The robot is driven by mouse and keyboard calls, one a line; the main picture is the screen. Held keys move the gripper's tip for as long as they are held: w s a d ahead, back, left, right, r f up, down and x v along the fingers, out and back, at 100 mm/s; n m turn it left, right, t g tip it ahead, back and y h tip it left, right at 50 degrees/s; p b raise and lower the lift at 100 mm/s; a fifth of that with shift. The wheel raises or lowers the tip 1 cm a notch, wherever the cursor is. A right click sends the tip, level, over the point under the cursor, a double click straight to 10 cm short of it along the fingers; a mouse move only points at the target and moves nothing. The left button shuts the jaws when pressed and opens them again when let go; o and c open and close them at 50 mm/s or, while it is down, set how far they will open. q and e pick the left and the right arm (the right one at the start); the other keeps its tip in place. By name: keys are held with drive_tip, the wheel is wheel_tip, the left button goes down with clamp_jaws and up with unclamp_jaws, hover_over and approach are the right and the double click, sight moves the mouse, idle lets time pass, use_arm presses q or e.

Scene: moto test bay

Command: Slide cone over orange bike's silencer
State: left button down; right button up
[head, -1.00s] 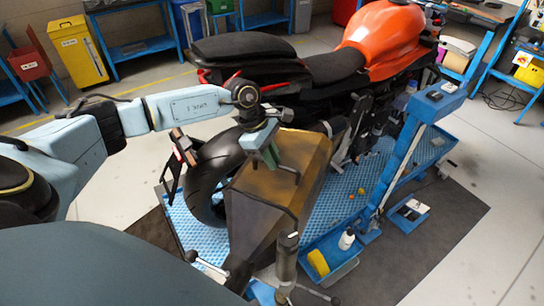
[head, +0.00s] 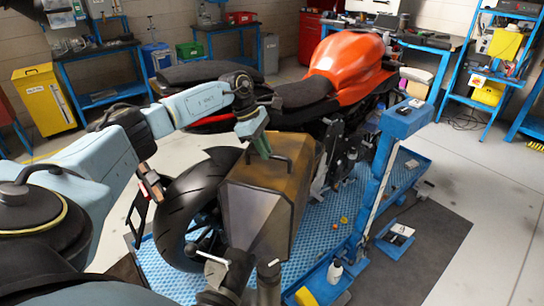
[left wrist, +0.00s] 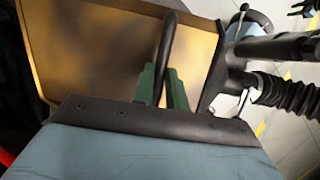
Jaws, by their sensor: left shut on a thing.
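The cone (head: 275,200) is a brown-gold, box-like hood with a grey flared front face and a black handle on top. My left gripper (head: 262,148) is shut on that handle. In the left wrist view, the green fingers (left wrist: 165,82) close around the black handle (left wrist: 168,45) above the cone's tan top (left wrist: 110,50). The orange bike (head: 350,62) stands behind, its black rear wheel (head: 190,205) left of the cone. I cannot make out the silencer; the cone may hide it. My right gripper is not in view.
A black arm with a metal lever (head: 215,257) stands in front of the cone; black corrugated hose (left wrist: 285,93) shows in the wrist view. The bike is on a blue platform (head: 330,215). A blue post (head: 385,160) stands right.

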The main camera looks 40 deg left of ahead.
use_arm(q)
drive_tip(key=shift+w+a+r, duration=0.1)
drive_tip(key=shift+a+r, duration=0.1)
drive_tip(key=c, duration=1.7)
unclamp_jaws()
drive_tip(key=o, duration=0.3)
drive_tip(key=shift+w+f, duration=0.1)
drive_tip(key=v, duration=1.3)
drive_tip(key=shift+b, duration=0.35)
